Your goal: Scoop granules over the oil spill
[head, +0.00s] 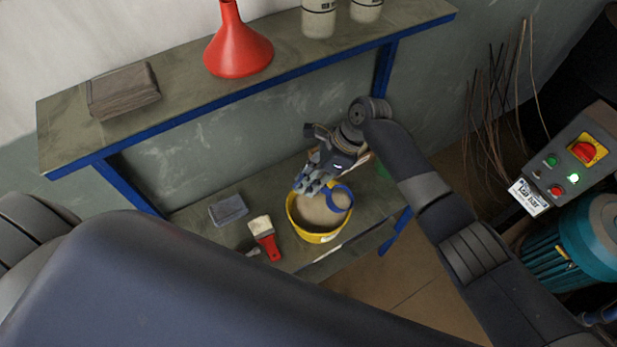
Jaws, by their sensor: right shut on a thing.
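A yellow tub (309,235) with pale tan granules (315,213) stands on the lower shelf in the head view. My right gripper (312,186) reaches down over the tub's back rim and is shut on a blue scoop (347,190). The scoop's round end is at the tub's right side, over or in the granules; I cannot tell how deep it sits. The scoop's handle is largely hidden by the fingers. No oil spill is visible. My left gripper is out of view.
The lower shelf (190,218) also holds a red-handled brush (264,239) and a grey-blue block (228,210) left of the tub. The upper shelf (190,92) carries a red funnel (238,48), a stacked brown bundle (123,91) and pale canisters (319,17). A control box (575,160) stands right.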

